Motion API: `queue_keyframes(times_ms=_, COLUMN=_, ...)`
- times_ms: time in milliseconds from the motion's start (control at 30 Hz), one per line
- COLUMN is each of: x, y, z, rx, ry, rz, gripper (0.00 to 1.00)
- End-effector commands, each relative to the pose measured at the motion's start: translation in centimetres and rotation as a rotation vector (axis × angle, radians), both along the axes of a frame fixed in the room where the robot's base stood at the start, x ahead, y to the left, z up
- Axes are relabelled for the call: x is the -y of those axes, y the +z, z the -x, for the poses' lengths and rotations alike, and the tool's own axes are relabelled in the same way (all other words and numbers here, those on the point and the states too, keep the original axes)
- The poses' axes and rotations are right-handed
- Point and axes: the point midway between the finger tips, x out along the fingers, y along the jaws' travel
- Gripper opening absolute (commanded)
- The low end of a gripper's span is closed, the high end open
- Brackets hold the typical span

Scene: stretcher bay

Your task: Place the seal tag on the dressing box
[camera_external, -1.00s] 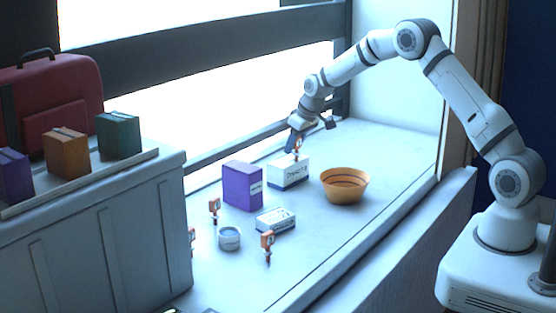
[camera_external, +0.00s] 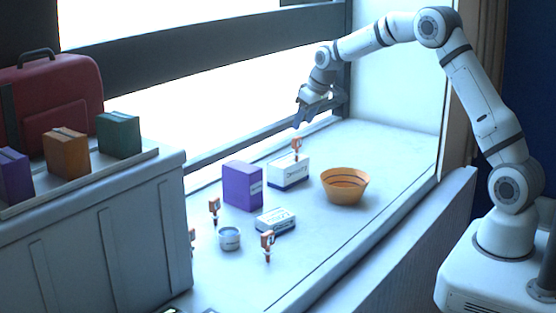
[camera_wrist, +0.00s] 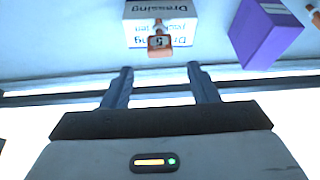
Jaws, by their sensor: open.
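The white dressing box (camera_external: 288,177) stands on the sill between the purple box and the orange bowl. Its "Dressing" lettering shows upside down in the wrist view (camera_wrist: 180,10). An orange and white seal tag (camera_external: 297,144) stands upright on top of the dressing box. In the wrist view the tag (camera_wrist: 159,42) shows a "5" and overlaps the box's face. My gripper (camera_external: 300,122) is above and apart from the tag. In the wrist view my gripper (camera_wrist: 160,74) has its two fingers spread with nothing between them.
A purple box (camera_external: 242,186), an orange bowl (camera_external: 345,188), a small white carton (camera_external: 276,220) and a round tin (camera_external: 229,239) stand nearby. Other orange tags (camera_external: 267,241) stand on the sill. The window frame rises behind. The sill's right end is clear.

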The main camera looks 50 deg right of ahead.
Motion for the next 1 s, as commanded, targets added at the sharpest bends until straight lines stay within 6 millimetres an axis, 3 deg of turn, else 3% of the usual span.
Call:
queue_keyframes(times_ms=333, x=-0.6, y=3.8, z=2.1, rx=-0.001, ry=0.0, rz=-0.001, gripper=0.54)
queue_keyframes(times_ms=467, x=-2.7, y=6.2, z=5.6, rx=-0.009, ry=0.004, rz=-0.003, gripper=0.54)
queue_keyframes(times_ms=600, x=-5.6, y=9.0, z=11.9, rx=-0.024, ry=0.007, rz=-0.005, gripper=0.54)
queue_keyframes(times_ms=733, x=-8.1, y=10.5, z=18.3, rx=-0.041, ry=0.008, rz=-0.005, gripper=0.54)
queue_keyframes(times_ms=1000, x=-11.6, y=10.3, z=32.1, rx=-0.072, ry=0.008, rz=-0.003, gripper=0.54)
